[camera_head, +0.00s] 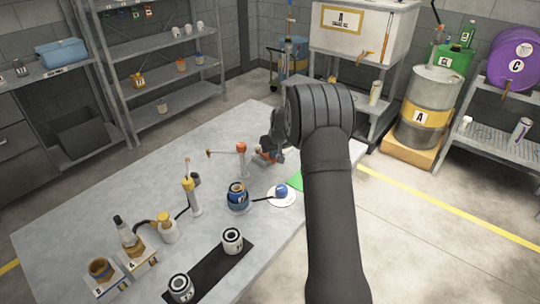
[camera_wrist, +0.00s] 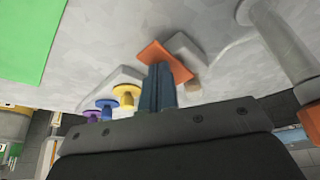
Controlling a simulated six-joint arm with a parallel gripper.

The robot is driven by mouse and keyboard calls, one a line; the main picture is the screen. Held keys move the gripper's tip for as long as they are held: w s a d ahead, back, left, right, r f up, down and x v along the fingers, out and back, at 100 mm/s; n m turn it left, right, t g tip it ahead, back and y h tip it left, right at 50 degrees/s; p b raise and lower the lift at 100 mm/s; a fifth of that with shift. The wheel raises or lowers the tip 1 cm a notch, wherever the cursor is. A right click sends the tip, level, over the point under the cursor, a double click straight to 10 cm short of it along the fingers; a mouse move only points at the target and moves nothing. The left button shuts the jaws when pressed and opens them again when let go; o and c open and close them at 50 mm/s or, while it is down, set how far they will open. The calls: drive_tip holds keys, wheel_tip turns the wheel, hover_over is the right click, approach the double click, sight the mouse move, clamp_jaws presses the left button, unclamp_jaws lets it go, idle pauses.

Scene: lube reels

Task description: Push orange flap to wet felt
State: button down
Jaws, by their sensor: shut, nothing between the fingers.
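The orange flap (camera_wrist: 166,58) is in the middle of the wrist view, just past my fingertips. My gripper (camera_wrist: 158,70) is shut and empty, its fingers close together against or very near the flap; I cannot tell if they touch. In the head view my gripper (camera_head: 266,153) is low over the table, and a small orange patch beside it is partly hidden. A grey rounded block (camera_wrist: 190,48) lies right behind the flap. I cannot make out which part is the wet felt.
Yellow (camera_wrist: 126,93), blue and purple knobs stand left of my fingers. A green sheet (camera_wrist: 25,35) lies beyond. On the table (camera_head: 130,190), an orange-topped post (camera_head: 241,149) and a blue ball on a white plate (camera_head: 281,203) stand near my arm.

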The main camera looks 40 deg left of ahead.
drive_tip(key=shift+f, duration=0.3)
drive_tip(key=shift+r, duration=0.15)
wheel_tip(320, 180, up, 7)
drive_tip(key=shift+r, duration=0.2)
idle(0.5)
idle(1.1)
drive_tip(key=shift+f, duration=3.25)
